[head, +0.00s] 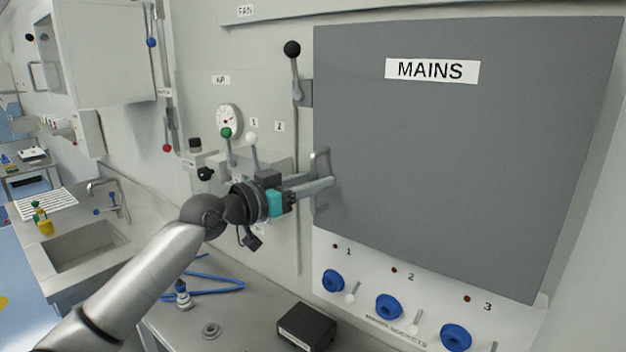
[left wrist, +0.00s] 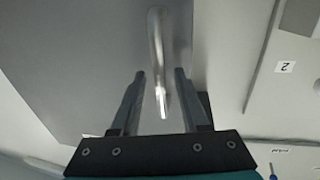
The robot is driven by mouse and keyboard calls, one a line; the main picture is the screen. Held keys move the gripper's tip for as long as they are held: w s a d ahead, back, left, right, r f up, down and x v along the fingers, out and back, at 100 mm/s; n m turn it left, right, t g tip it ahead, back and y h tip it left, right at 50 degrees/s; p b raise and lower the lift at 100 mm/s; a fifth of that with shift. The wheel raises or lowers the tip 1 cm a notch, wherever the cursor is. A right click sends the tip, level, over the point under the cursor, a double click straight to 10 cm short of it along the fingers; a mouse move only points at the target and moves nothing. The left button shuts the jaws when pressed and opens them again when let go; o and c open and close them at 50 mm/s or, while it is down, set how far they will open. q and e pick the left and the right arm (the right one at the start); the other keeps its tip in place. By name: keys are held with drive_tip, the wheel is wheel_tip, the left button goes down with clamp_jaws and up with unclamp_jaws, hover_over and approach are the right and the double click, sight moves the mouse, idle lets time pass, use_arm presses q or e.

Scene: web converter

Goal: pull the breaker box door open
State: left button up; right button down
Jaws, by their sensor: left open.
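The breaker box door (head: 450,150) is a large grey panel with a MAINS label, and it looks closed. Its handle (head: 318,165) is a metal bar at the door's left edge. My left gripper (head: 325,184) is at the handle with its fingers pointing to the door. In the left wrist view the handle (left wrist: 157,60) runs down between the two open fingers (left wrist: 157,95), with gaps on both sides. The grey door (left wrist: 80,60) fills the left of that view. My right gripper is not in view.
A lever with a black knob (head: 292,50) stands left of the door. Blue sockets (head: 389,306) sit below it. A gauge (head: 229,119) and small levers are on the wall behind my left gripper. A black box (head: 307,328) lies on the counter, and a sink (head: 85,245) is at the left.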

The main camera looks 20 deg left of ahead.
use_arm(q)
drive_tip(key=shift+c, duration=0.4)
clamp_jaws()
idle(0.9)
